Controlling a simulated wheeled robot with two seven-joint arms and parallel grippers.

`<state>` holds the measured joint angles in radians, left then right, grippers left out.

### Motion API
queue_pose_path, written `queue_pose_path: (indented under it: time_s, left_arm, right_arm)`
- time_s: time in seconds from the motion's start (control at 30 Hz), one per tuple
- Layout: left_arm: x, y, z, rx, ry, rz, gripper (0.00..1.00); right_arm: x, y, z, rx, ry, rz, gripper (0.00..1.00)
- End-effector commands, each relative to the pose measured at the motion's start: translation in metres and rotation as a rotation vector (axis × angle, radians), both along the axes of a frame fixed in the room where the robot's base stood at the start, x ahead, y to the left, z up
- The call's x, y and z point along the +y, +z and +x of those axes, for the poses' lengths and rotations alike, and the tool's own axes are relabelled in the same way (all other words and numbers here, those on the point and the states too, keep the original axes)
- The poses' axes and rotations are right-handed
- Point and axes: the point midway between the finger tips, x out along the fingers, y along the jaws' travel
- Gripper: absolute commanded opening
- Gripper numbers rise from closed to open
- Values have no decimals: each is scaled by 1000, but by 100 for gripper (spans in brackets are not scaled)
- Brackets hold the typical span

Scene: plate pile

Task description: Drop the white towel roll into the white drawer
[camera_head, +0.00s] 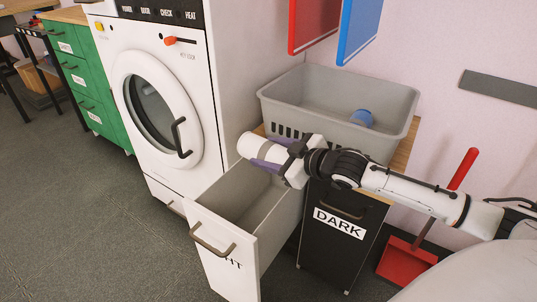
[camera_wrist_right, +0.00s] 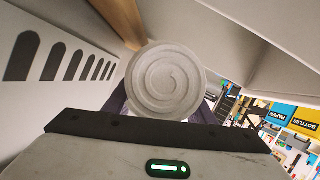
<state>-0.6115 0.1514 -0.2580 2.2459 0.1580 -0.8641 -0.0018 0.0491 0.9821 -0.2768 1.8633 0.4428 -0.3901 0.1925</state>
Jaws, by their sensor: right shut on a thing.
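The white towel roll (camera_head: 258,147) is held in my right gripper (camera_head: 272,157), above the back part of the open white drawer (camera_head: 228,262). In the right wrist view the roll's spiral end (camera_wrist_right: 166,82) faces the camera, between the purple finger pads. My right gripper is shut on the roll, and the arm comes in from the right over the black drawer. The white drawer is pulled out, its inside looks empty where visible, and its label is partly hidden by the handle. My left gripper is not in view.
A grey laundry basket (camera_head: 290,92) with a blue item (camera_head: 362,118) stands behind the arm. A black drawer labelled DARK (camera_head: 338,240) is right of the white drawer. A white washing machine (camera_head: 185,80) stands left. A red dustpan (camera_head: 405,262) is at the right.

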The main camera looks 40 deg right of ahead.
Motion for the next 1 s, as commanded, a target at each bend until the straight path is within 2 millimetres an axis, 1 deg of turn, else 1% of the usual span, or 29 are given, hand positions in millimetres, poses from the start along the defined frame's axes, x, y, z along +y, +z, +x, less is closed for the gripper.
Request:
queue_pose_path:
  time_s: [0.3, 0.33, 0.43, 0.47, 0.8, 0.87, 1.0]
  left_arm:
    - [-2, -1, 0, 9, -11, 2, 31]
    - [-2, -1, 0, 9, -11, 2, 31]
    - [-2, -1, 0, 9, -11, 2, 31]
    - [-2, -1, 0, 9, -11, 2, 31]
    - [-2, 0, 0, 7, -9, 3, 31]
    - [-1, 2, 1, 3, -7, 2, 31]
    - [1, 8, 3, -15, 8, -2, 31]
  right_arm:
    - [0, 0, 0, -3, 0, 0, 24]
    - [0, 0, 0, -3, 0, 0, 52]
    - [0, 0, 0, -2, 0, -1, 69]
    - [0, 0, 0, -2, 0, -1, 72]
    - [0, -1, -2, 1, 0, 0, 72]
    - [-1, 0, -5, 1, 0, 0, 72]
    - [-4, 6, -19, 4, 1, -2, 72]
